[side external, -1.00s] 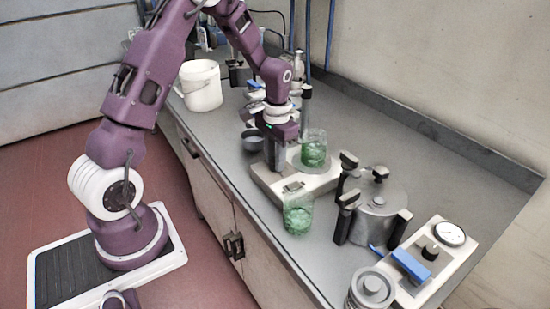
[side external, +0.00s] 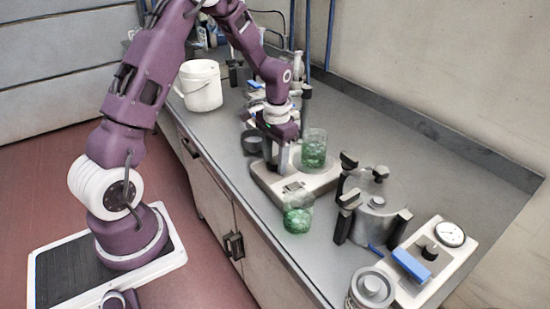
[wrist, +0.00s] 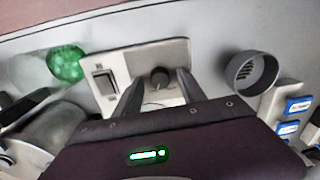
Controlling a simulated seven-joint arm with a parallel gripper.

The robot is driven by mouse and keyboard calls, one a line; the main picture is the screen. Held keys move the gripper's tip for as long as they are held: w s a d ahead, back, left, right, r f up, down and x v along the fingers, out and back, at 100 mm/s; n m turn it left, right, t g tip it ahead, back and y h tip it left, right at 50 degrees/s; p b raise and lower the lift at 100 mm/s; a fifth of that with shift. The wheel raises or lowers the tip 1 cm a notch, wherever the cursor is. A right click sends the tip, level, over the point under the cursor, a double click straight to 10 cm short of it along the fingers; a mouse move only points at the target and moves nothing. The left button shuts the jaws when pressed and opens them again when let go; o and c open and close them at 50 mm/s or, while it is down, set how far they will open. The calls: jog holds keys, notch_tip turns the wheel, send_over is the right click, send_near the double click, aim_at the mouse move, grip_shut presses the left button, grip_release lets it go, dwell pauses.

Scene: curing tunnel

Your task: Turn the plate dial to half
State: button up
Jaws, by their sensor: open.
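The plate is a white-based unit (side external: 318,185) on the counter. Its front panel (wrist: 135,58) carries a dark round dial (wrist: 159,77) and a rocker switch (wrist: 104,82). My gripper (wrist: 161,76) is open above the panel, pointing down. In the wrist view the dial shows between its two fingertips, one on each side, with gaps; I cannot tell how far above it they are. In the side view my gripper (side external: 283,168) hides the dial. A glass beaker of green contents (side external: 314,152) stands on the plate behind my gripper.
A second green beaker (side external: 298,217) stands on the counter in front of the plate. A dark cup (side external: 252,142) is left of my gripper. A metal pot with black clamps (side external: 376,205) and a gauge unit (side external: 450,235) stand right. A white bucket (side external: 201,88) is at back left.

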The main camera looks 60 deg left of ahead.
aim_at(276, 163)
jog(key=r, duration=0.7)
jog(key=shift+d, duration=0.2)
jog(key=shift+r, duration=0.1)
jog(key=s+d+r+t, duration=0.3)
jog(key=s+d+r, duration=0.65)
jog(key=r, duration=0.35)
jog(key=s+d+r+t, duration=0.1)
jog(key=s+d, duration=0.4)
jog(key=s, duration=0.8)
jog(key=shift+s+r+m+t+h, duration=0.15)
jog(key=shift+s+m+t+h, duration=0.2)
jog(key=shift+t, duration=0.45)
